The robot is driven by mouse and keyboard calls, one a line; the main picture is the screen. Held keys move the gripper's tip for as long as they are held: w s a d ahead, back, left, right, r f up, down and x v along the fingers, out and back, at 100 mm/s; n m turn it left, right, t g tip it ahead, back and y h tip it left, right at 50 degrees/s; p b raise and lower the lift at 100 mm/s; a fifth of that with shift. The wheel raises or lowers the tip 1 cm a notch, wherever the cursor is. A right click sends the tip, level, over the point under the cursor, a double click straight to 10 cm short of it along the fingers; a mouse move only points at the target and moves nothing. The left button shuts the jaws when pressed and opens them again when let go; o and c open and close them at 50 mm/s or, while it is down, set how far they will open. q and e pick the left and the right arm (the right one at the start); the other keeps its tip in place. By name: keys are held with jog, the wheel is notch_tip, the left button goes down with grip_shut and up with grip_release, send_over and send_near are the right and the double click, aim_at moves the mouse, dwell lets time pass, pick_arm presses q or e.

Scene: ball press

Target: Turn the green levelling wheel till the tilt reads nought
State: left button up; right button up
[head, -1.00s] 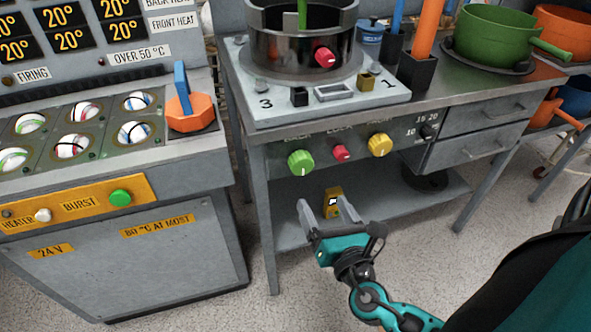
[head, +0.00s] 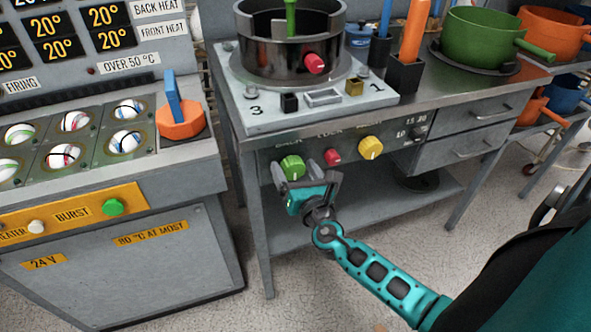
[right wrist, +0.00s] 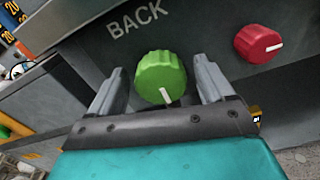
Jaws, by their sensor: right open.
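The green wheel (head: 292,167) sits on the front panel of the grey bench, under a label reading BACK. It has a white pointer mark, which points down and slightly right in the right wrist view (right wrist: 160,76). My right gripper (head: 304,174) is in front of the panel, open, with one finger on each side of the wheel. In the right wrist view the wheel shows between the fingers, with visible gaps; I cannot tell how deep they reach. A small yellow box (right wrist: 257,114) is partly hidden behind my right gripper; its reading is not legible. My left gripper is not in view.
A red knob (head: 332,156) and a yellow knob (head: 370,148) sit right of the green wheel on the same panel. A black ring pot (head: 290,50) stands on the plate above. A grey console (head: 120,250) stands close at left.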

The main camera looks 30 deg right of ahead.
jog(key=shift+c, duration=0.2)
jog(key=c, duration=0.9)
jog(key=shift+m, duration=0.3)
